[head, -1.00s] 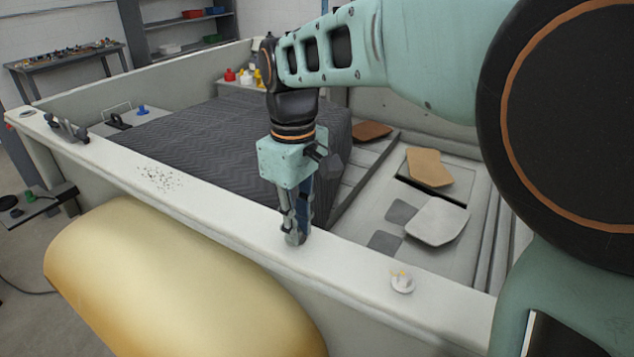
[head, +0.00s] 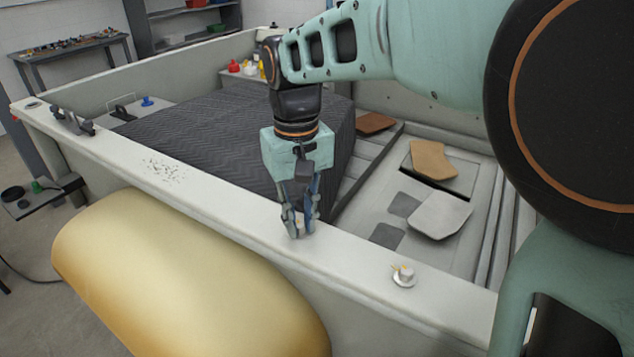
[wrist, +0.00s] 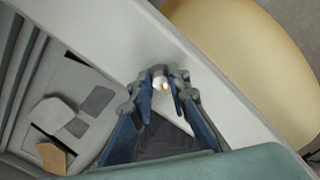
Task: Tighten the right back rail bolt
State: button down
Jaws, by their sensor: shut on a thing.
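My gripper (head: 299,226) points down at the top of the pale near rail (head: 225,195), its fingers shut on a small bolt. A second bolt (head: 404,274), white with a yellow mark and a round flange, stands apart on the same rail, to the right of my gripper. I cannot tell how far either bolt is screwed in.
A dark quilted cover (head: 225,150) lies behind the rail. A large yellow rounded shell (head: 180,280) sits in front of it. Loose tan and grey panels (head: 440,215) lie on the floor inside. A black latch (head: 72,121) is on the rail's far left.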

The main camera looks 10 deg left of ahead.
aim_at(300, 226)
jog(key=c, duration=1.8)
grip_release()
jog(key=shift+c, duration=0.2)
notch_tip(300, 226, up, 12)
